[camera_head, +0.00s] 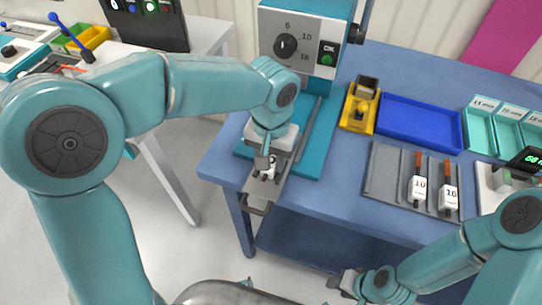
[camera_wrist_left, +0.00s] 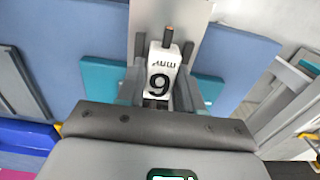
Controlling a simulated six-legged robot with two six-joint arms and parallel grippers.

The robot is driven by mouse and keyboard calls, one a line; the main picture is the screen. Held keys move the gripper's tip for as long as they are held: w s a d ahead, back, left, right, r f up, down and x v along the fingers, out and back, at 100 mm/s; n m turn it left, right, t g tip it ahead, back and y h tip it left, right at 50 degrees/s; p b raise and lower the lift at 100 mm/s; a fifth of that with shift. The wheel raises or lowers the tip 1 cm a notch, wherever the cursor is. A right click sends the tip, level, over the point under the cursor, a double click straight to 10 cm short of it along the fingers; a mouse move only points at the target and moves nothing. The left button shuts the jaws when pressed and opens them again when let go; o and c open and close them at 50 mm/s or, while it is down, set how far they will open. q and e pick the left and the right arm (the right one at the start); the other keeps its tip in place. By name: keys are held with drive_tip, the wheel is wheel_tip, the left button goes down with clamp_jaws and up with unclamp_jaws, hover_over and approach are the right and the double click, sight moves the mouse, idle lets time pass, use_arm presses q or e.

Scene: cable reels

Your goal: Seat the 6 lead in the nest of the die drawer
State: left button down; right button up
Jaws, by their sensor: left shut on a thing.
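My left gripper (camera_head: 266,168) is shut on the 6 lead, a small white block marked 6 (camera_wrist_left: 160,78) with a dark stub at its far end in the left wrist view. The lead (camera_head: 268,173) shows only partly between the fingers in the head view. It is at the grey die drawer (camera_head: 262,190), which is pulled out from the teal press (camera_head: 305,55). The nest is hidden by the gripper and lead, so I cannot tell whether the lead rests in it. My right gripper (camera_head: 345,283) is low at the table's front; its finger gap is unclear.
The press dial (camera_head: 286,46) points to 6. A grey rack (camera_head: 386,170) holds the 10 lead (camera_head: 417,188) and 16 lead (camera_head: 448,198). A yellow holder (camera_head: 359,112), blue tray (camera_head: 420,122) and teal bins (camera_head: 494,125) stand behind. The blue tabletop between drawer and rack is clear.

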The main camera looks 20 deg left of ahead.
use_arm(q)
drive_tip(key=c, duration=0.6)
unclamp_jaws()
drive_tip(key=shift+c, duration=0.2)
wheel_tip(320, 180, up, 16)
drive_tip(key=p, duration=0.1)
drive_tip(key=shift+r+p, duration=0.2)
drive_tip(key=shift+p, duration=0.15)
